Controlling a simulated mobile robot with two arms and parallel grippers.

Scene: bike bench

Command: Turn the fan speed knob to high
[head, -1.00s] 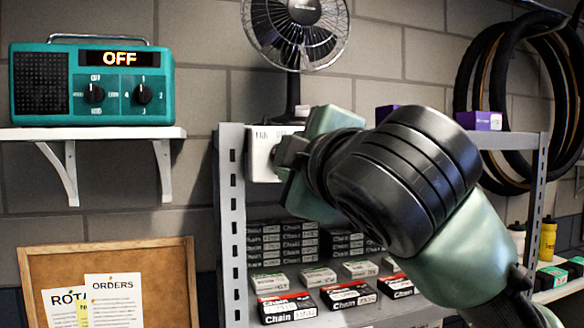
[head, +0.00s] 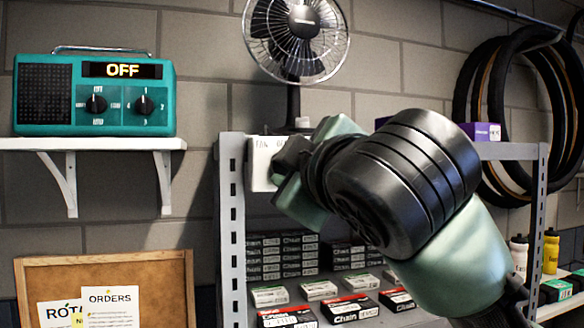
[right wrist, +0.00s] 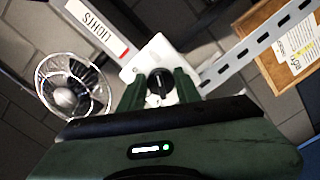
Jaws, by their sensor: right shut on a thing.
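The fan (head: 297,38) stands at the top of the metal shelf unit, with a white control box (head: 262,168) below it. In the right wrist view, the box (right wrist: 140,66) carries a black fan speed knob (right wrist: 160,82). My right gripper (right wrist: 160,88) is shut on this knob, one finger on either side. In the head view my right gripper (head: 282,162) and wrist cover the knob and most of the box face. The knob's setting cannot be read. My left gripper is not in view.
A teal radio (head: 95,100) reading OFF, with two knobs, sits on a white wall shelf (head: 100,143) at the left. Chain boxes (head: 344,308) fill the shelf below my arm. A corkboard (head: 165,275) hangs lower left. Bike tyres (head: 495,110) hang at the right.

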